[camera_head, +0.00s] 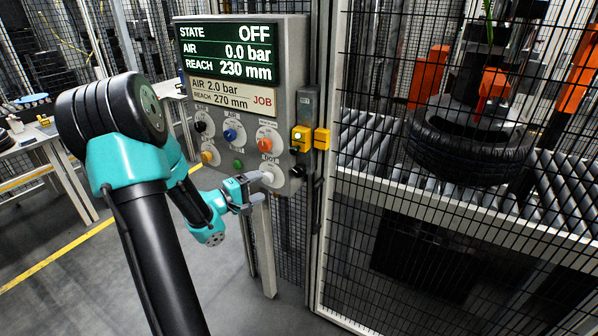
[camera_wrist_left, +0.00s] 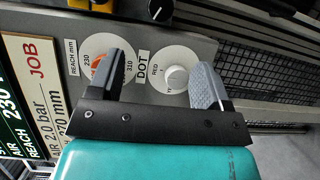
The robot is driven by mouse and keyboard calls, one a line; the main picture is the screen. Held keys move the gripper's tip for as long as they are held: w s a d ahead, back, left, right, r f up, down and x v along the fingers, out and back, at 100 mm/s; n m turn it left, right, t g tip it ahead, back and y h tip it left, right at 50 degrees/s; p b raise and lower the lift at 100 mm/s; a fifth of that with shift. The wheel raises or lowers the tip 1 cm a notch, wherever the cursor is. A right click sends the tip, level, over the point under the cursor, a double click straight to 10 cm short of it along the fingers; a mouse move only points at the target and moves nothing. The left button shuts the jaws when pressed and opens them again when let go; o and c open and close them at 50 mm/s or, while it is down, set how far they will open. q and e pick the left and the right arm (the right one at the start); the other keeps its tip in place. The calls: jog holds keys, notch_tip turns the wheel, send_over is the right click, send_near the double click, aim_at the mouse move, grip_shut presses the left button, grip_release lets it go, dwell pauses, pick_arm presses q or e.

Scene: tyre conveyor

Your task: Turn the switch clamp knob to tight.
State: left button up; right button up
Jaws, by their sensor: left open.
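The control panel (camera_head: 221,174) carries several knobs; I cannot read which one is the clamp knob. They include a black knob (camera_head: 201,126), a blue AIR knob (camera_head: 230,135), an orange REACH knob (camera_head: 265,144), a yellow knob (camera_head: 207,157) and a white DOT knob (camera_head: 267,178). My left gripper (camera_head: 260,187) is open at the panel's lower right, by the DOT knob. In the left wrist view the white knob (camera_wrist_left: 176,78) shows between the open fingers (camera_wrist_left: 162,80), nearer the right one; contact cannot be told. The orange knob (camera_wrist_left: 98,68) is partly hidden behind the left finger.
The screen (camera_head: 230,53) reads STATE OFF, AIR 0.0 bar, REACH 230 mm. The JOB plate (camera_head: 233,95) reads 2.0 bar and 270 mm. A yellow-boxed switch (camera_head: 301,138) sits at the panel's right edge. A mesh fence separates off a tyre (camera_head: 465,155) on rollers.

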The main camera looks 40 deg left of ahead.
aim_at(296, 172)
pick_arm(q)
jog(key=w, duration=0.5)
jog(key=w+d, duration=0.1)
jog(key=w, duration=0.4)
jog(key=w+d, duration=0.1)
jog(key=w, duration=0.4)
jog(key=shift+w+d+f, duration=0.1)
jog(key=shift+w+f, duration=0.1)
jog(key=shift+w, duration=0.15)
jog(key=c, duration=0.9)
jog(key=shift+c, duration=0.2)
